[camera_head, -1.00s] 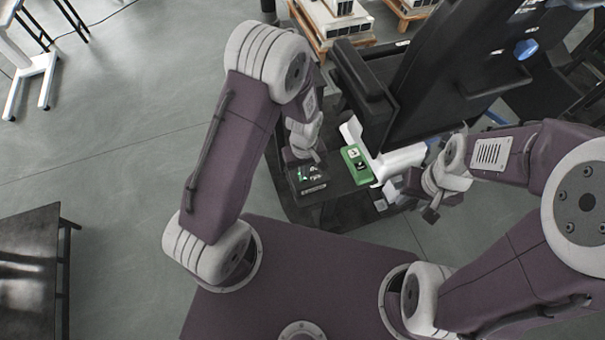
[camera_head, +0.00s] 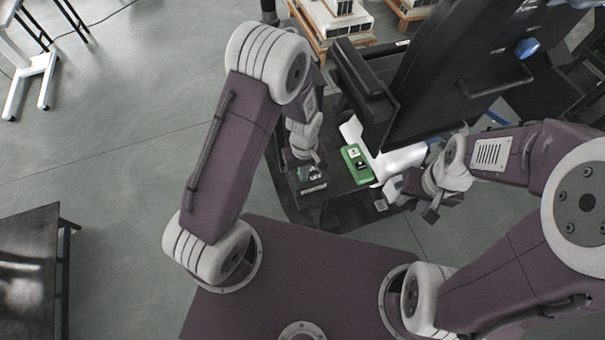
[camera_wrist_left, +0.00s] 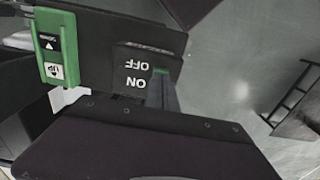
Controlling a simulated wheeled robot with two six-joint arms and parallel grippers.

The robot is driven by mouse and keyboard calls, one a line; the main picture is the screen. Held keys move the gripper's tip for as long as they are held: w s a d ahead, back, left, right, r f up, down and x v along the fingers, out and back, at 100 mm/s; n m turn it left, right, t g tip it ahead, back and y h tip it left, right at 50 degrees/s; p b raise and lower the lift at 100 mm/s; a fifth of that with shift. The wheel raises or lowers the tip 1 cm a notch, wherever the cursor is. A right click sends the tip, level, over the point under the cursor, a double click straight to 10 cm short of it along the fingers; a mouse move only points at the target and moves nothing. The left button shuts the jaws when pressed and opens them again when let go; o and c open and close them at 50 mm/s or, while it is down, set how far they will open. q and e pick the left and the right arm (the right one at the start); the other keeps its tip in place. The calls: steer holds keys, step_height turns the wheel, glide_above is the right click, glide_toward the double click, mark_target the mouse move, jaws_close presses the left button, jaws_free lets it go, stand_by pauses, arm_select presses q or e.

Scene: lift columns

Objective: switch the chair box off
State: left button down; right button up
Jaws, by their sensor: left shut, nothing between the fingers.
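The chair box is a small black box (camera_head: 312,188) with ON and OFF lettering. It sits left of a green control box (camera_head: 357,164) on the dark base in the head view. In the left wrist view its face (camera_wrist_left: 128,58) shows the lettering upside down, with a small green patch partly behind my finger. My left gripper (camera_head: 311,170) is shut and empty over this box. Its fingertips (camera_wrist_left: 161,80) are beside the lettering; contact cannot be told. My right gripper (camera_head: 431,212) hangs to the right, beyond the white part; its opening is unclear.
The green box (camera_wrist_left: 53,45) has UP and DOWN marks. A large black chair-like back (camera_head: 440,80) rises behind the boxes, and a white bracket (camera_head: 398,160) stands right of them. A dark table (camera_head: 30,260) is at the left. Floor between is clear.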

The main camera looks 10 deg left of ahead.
arm_select(q)
steer(key=shift+f+b, duration=0.45)
steer(key=shift+f, duration=0.15)
steer(key=shift+r, duration=0.1)
step_height(320, 180, up, 7)
steer(key=p, duration=0.6)
stand_by(0.5)
